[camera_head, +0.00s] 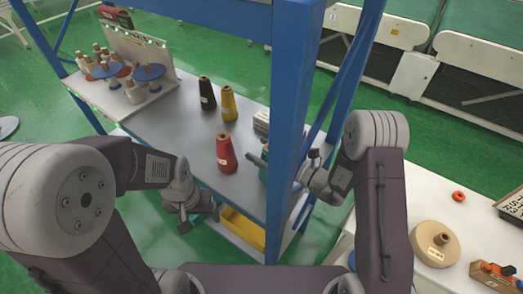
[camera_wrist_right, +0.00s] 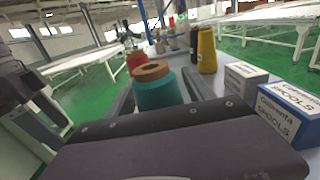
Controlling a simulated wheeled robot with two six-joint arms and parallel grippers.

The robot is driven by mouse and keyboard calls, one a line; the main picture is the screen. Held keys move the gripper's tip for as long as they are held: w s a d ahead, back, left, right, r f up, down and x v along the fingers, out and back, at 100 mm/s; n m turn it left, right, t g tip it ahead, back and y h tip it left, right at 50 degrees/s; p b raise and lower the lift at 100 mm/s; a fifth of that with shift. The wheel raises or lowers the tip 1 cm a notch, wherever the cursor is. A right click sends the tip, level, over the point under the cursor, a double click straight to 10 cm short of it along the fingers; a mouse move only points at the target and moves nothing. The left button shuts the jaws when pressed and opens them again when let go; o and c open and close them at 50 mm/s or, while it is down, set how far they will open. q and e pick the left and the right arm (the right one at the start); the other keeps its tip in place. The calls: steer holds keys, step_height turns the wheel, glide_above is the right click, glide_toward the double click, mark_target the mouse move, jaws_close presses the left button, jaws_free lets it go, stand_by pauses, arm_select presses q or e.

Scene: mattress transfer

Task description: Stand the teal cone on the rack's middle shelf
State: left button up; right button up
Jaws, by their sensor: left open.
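The teal cone (camera_wrist_right: 160,94), with a brown top, is between the fingers of my right gripper (camera_wrist_right: 160,88) in the right wrist view. The fingers lie close along both its sides. In the head view it shows only as a teal sliver (camera_head: 263,174) beside the front blue post, at the right end of the rack's grey middle shelf (camera_head: 190,128). Whether its base touches the shelf is hidden. My left gripper (camera_head: 184,216) is open and empty, in front of the shelf's near edge.
A black cone (camera_head: 207,93), a yellow cone (camera_head: 228,104) and a red cone (camera_head: 226,153) stand on the shelf. Spool boxes (camera_wrist_right: 290,112) sit right of the teal cone in the wrist view. A yellow bin (camera_head: 242,230) is below.

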steer(key=shift+r, duration=0.1)
steer(key=b+v, duration=0.1)
steer(key=v, duration=1.1)
